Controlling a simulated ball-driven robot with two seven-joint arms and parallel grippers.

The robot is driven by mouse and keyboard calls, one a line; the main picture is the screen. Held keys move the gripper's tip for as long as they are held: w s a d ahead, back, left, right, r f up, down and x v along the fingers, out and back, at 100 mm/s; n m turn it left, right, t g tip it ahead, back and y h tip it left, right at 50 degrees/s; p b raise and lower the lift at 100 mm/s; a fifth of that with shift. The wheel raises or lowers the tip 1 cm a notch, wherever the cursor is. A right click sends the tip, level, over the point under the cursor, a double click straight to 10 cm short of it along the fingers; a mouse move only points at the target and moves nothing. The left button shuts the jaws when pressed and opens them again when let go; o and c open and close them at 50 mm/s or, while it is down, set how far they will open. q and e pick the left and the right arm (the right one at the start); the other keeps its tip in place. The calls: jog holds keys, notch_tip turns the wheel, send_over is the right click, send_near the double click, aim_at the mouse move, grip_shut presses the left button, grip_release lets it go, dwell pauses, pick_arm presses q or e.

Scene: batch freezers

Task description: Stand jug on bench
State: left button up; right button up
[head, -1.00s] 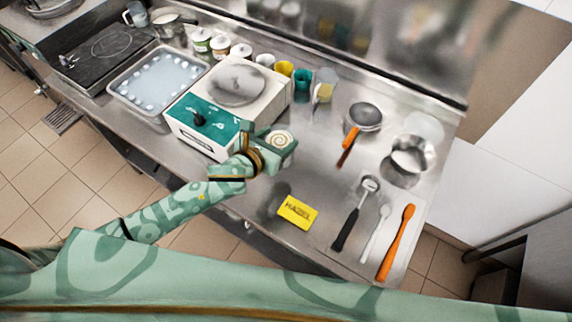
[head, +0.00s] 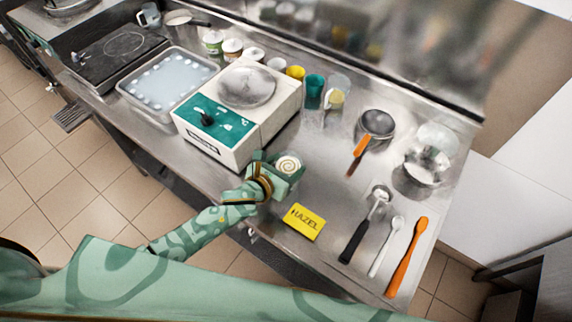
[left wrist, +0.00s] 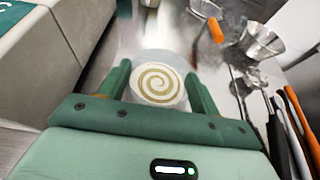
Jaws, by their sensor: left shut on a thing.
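My left gripper (head: 287,168) is shut on a round pale vessel (head: 289,163) with a brown spiral on top. In the left wrist view the vessel (left wrist: 158,77) sits between the two green fingers, spiral facing the camera. It may be the jug; no handle or spout shows, and its lower part is hidden. The gripper is over the steel bench (head: 335,185), just right of the white and green machine; the gap beneath the vessel cannot be judged. A yellow card marked HAZEL (head: 304,222) lies on the bench near the gripper. My right gripper is not in view.
The white and green machine (head: 203,137) stands left of the gripper. Cups and a clear vessel (head: 336,95) stand behind. A sieve-like pan (head: 376,124) and steel bowl (head: 415,178) are right, with a black-handled tool (head: 355,240) and orange spatula (head: 408,258). Bench around the card is clear.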

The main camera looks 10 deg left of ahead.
pick_arm(q)
jog(key=o, duration=1.8)
jog(key=shift+s+a+r+p, duration=0.15)
jog(key=shift+s+r+p, duration=0.1)
jog(key=shift+s+p, duration=0.05)
jog(key=p+v, duration=0.1)
jog(key=v, duration=1)
jog(key=shift+s, duration=0.15)
